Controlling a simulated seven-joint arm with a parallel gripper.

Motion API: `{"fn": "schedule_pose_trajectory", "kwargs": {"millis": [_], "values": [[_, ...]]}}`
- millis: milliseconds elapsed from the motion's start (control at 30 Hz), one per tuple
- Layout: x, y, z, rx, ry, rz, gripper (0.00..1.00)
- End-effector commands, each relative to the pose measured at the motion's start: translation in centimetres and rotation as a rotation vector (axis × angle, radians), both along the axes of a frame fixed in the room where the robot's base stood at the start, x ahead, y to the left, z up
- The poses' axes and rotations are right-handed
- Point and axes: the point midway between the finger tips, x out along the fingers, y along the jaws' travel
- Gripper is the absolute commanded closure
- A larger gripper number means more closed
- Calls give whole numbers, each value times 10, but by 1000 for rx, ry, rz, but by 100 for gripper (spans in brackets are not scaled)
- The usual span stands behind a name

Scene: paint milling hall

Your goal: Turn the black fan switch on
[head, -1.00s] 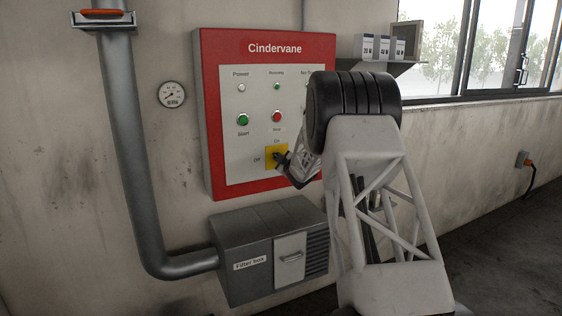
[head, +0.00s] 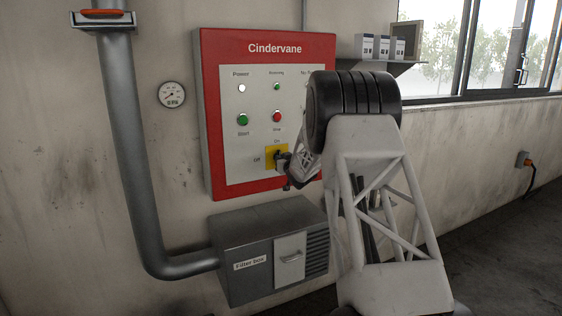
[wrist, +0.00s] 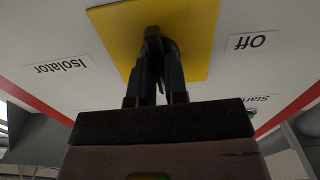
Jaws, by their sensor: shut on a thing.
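The black switch (wrist: 153,38) sits on a yellow plate (wrist: 111,27) on the control panel (head: 222,180), with an Off label at one side and an Isolator label at the other. In the wrist view its handle stands upright in the picture, between my fingers. My gripper (wrist: 159,70) is shut on the handle. In the head view my gripper (head: 282,161) covers most of the switch; the Off label shows left of the plate and On above it. The Power lamp (head: 241,88) shows bright white.
A green Start button (head: 243,119) and a red button (head: 277,117) sit above the switch. A grey filter box (head: 250,240) is mounted below the panel, joined to a pipe (head: 123,130) at left. A shelf (head: 385,67) holds small boxes at upper right.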

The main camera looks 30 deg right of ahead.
Motion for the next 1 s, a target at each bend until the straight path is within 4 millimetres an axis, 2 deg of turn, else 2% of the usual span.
{"fn": "schedule_pose_trajectory", "kwargs": {"millis": [567,600,733,1000], "values": [[0,0,-1,45,1,0,100],[0,0,-1,45,1,0,82],[0,0,-1,45,1,0,62],[0,0,0,44,0,0,61]]}}
